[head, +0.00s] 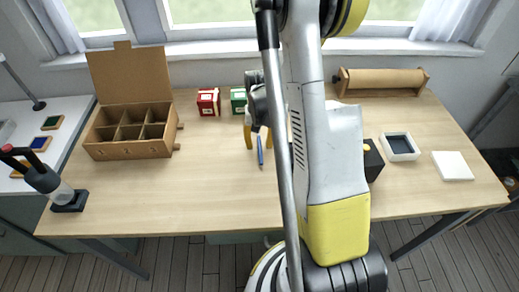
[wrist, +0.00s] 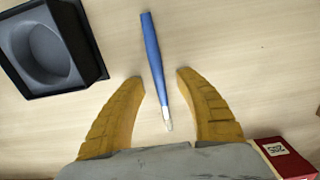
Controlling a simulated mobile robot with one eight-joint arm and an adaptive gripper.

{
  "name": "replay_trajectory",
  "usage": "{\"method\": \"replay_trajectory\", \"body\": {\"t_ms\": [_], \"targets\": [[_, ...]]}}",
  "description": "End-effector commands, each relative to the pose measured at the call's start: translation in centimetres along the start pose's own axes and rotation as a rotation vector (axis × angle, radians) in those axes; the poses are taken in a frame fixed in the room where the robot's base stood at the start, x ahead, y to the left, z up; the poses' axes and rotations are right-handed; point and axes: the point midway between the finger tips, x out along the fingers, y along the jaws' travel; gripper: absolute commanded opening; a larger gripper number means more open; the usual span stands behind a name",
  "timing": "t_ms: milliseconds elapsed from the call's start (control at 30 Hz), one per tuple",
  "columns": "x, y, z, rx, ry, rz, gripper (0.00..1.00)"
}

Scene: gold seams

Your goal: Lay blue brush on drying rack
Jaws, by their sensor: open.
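The blue brush (head: 260,150) lies on the wooden table in front of my gripper (head: 258,138). The wrist view shows the brush (wrist: 152,52) lengthwise, its blue handle pointing away and its pale tip toward the palm. My gripper (wrist: 161,77) is open, with one yellow finger on each side of the brush. Neither finger visibly touches it. I cannot tell the height of the fingers above the table. I cannot clearly make out a drying rack; small brown wooden ends (head: 179,126) show beside the cardboard box, but what they belong to is hidden.
An open cardboard box with compartments (head: 130,150) stands at left. A red box (head: 208,102) and a green box (head: 239,100) stand behind. A black hollowed block (wrist: 50,45) is near the gripper. A paper roll (head: 382,79), white tray (head: 399,147) and white block (head: 452,166) are right.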

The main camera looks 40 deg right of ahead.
Motion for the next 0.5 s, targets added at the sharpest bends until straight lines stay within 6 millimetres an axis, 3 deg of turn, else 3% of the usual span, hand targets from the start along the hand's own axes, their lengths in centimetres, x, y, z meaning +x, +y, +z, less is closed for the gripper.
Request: {"method": "replay_trajectory", "body": {"t_ms": [133, 267, 500], "targets": [[-0.16, 0.0, 0.01, 0.0, 0.0, 0.0, 0.41], [-0.17, -0.01, 0.02, 0.0, 0.0, 0.0, 0.03], [-0.17, 0.0, 0.02, 0.0, 0.0, 0.0, 0.0]]}}
